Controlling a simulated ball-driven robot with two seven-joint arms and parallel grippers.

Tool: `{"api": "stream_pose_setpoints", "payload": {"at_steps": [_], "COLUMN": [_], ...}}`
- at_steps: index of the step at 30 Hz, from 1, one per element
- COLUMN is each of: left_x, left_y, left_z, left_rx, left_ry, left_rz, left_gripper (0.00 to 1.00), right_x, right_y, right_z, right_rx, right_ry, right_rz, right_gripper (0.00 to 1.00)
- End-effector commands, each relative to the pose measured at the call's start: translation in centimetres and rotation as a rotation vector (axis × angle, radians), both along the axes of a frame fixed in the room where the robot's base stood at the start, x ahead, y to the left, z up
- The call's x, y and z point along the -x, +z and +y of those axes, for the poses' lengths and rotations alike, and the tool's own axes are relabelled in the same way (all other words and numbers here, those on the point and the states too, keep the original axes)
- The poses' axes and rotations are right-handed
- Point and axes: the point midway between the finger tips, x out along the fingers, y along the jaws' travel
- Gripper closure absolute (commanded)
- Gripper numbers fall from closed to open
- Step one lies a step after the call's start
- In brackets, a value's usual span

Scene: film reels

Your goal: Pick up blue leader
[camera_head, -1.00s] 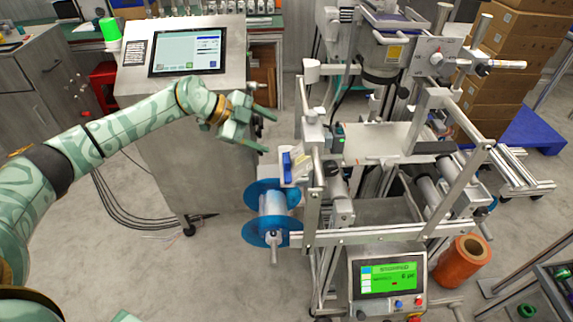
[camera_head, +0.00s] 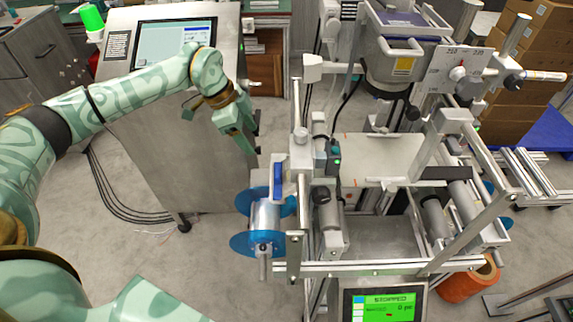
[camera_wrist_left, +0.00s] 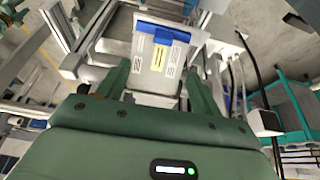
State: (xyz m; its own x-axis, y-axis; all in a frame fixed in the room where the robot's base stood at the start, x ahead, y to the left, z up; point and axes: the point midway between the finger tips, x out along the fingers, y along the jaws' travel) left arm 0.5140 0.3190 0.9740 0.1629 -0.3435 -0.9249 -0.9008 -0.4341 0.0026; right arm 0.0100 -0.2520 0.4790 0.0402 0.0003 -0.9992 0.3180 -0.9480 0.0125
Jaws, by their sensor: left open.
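The blue leader (camera_head: 278,180) is a small blue strip on a pale plate, just above the blue-flanged reel (camera_head: 264,216) at the left side of the machine. In the left wrist view the blue strip (camera_wrist_left: 163,31) lies across the top of a white plate with printed labels (camera_wrist_left: 155,62). My left gripper (camera_head: 248,143) is above and left of the strip, pointing down toward it. In the left wrist view its open fingers (camera_wrist_left: 158,72) stand either side of the labelled plate's lower part, with the strip beyond the tips. I cannot tell whether they touch the plate. My right gripper is out of view.
The machine frame (camera_head: 365,267) with rails and rollers fills the right side. A steel console with a screen (camera_head: 175,45) stands behind my left arm. An orange roll (camera_head: 470,282) stands on the floor at the right. Bare floor lies left of the reel.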

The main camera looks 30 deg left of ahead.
Motion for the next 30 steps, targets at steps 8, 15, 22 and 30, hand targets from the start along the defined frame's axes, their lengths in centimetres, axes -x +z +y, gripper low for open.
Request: {"api": "stream_pose_setpoints", "payload": {"at_steps": [8,15,22,30], "left_x": [-0.7,-1.6,-1.9,-2.5], "left_y": [-4.7,-9.4,-10.8,-14.9], "left_z": [-1.7,-3.4,-3.9,-4.9], "left_rx": [0.003,0.003,0.002,0.002], "left_ry": [0.0,0.001,0.001,-0.001], "left_rz": [0.007,0.004,0.002,0.004], "left_gripper": [0.35,0.35,0.35,0.35], "right_x": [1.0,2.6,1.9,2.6], "right_y": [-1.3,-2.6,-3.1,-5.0], "right_z": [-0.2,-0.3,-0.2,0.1], "right_rx": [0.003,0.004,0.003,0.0], "right_ry": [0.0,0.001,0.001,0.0], "right_rz": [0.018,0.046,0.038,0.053], "right_gripper": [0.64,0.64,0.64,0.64]}}
